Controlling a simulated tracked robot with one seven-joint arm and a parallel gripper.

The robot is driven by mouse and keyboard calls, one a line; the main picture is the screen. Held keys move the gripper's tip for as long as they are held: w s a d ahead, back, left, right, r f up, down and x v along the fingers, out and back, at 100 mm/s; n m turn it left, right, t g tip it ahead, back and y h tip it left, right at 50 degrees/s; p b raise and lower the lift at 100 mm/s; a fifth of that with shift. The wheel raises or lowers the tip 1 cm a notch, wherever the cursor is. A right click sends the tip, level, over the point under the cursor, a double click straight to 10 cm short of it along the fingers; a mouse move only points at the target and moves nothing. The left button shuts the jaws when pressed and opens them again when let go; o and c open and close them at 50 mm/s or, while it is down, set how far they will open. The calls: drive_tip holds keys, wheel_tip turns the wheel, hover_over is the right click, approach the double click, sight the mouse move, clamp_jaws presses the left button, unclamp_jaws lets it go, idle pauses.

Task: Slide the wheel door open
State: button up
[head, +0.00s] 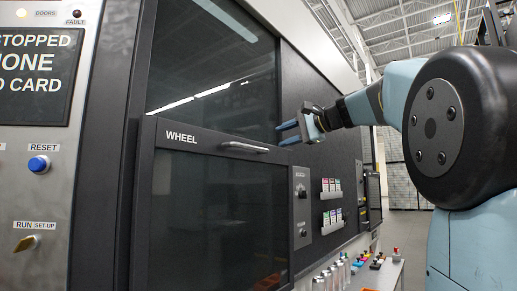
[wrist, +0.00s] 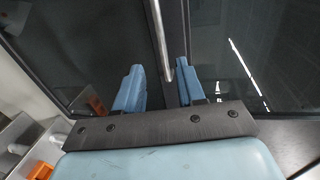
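The wheel door (head: 215,215) is a dark glass panel in a black frame, with a white WHEEL label at its upper left. Its metal bar handle (head: 245,147) runs along the top edge of the door. My gripper (head: 281,133) is just right of the handle's right end and slightly above it, with its blue fingers pointing left. In the wrist view, my gripper (wrist: 159,66) has its fingers apart. The handle (wrist: 160,40) shows as a bar running into the gap between them, nearer the right finger. I cannot tell whether a finger touches it.
An upper glass window (head: 210,60) lies above the door. A control panel with a blue RESET button (head: 39,164) is at left. A small dial panel (head: 302,205) is right of the door. Small bottles (head: 335,275) stand on a bench below. An orange object (wrist: 40,171) shows lower left.

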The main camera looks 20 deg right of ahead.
sight(254, 147)
drive_tip(key=x, duration=1.3)
drive_tip(key=shift+w+f, duration=0.15)
drive_tip(key=shift+w, duration=0.25)
drive_tip(key=shift+c, duration=0.5)
clamp_jaws()
